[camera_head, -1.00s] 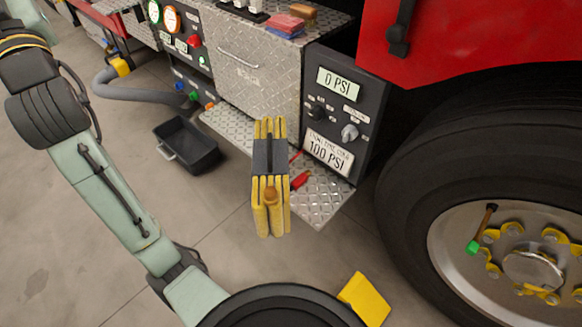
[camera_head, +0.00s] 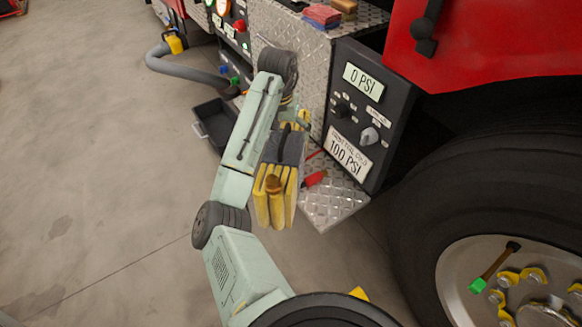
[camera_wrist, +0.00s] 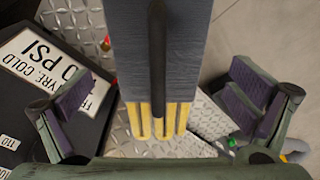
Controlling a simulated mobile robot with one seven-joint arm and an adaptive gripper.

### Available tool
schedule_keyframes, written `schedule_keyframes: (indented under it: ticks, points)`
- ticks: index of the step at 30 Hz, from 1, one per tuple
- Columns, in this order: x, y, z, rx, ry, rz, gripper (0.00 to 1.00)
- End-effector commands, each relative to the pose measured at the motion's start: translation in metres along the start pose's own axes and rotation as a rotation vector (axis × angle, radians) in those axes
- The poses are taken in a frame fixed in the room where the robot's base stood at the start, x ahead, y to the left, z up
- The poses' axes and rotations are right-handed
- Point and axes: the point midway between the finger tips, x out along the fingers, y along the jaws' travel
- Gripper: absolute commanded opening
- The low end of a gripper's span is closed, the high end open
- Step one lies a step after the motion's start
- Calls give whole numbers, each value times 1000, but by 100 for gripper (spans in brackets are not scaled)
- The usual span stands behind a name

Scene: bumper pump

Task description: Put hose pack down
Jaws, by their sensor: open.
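The hose pack (camera_head: 276,190) is a bundle of yellow folded hose with a dark grey wrap around its middle. In the head view it stands in front of the diamond-plate step (camera_head: 335,205), partly covered by my arm. I cannot tell what bears its weight. In the wrist view the pack's grey wrap (camera_wrist: 188,60) and yellow ends fill the middle. My gripper (camera_wrist: 165,92) is open, with one finger on each side of the pack and clear gaps to both. In the head view my gripper is mostly hidden behind my forearm and the pack.
A panel reading 0 PSI (camera_head: 364,82) stands right of the pack, with a large tyre (camera_head: 490,180) beyond. A red object (camera_head: 315,179) lies on the step. A black tray (camera_head: 214,125) is on the floor at left. Open floor lies to the left and front.

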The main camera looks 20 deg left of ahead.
Motion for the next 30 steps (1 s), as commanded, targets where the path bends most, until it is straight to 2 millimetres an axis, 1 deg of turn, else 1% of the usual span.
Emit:
schedule_keyframes:
  ticks: [1, 3, 8, 10, 15, 18, 21, 27, 30]
  points:
    - [12, 1, 0, -1, 0, 3, 100]
    - [19, 1, 0, 0, 2, 2, 100]
    - [28, 0, -1, 0, 3, 0, 100]
    - [34, 1, -2, -1, 2, 0, 100]
    - [60, 2, -5, -1, 1, 0, 100]
    - [71, 2, -5, 0, 4, 0, 100]
    - [76, 2, -5, 0, 5, -1, 100]
    - [77, 2, -5, 0, 6, 0, 100]
    - [77, 2, -5, 1, 6, 0, 93]
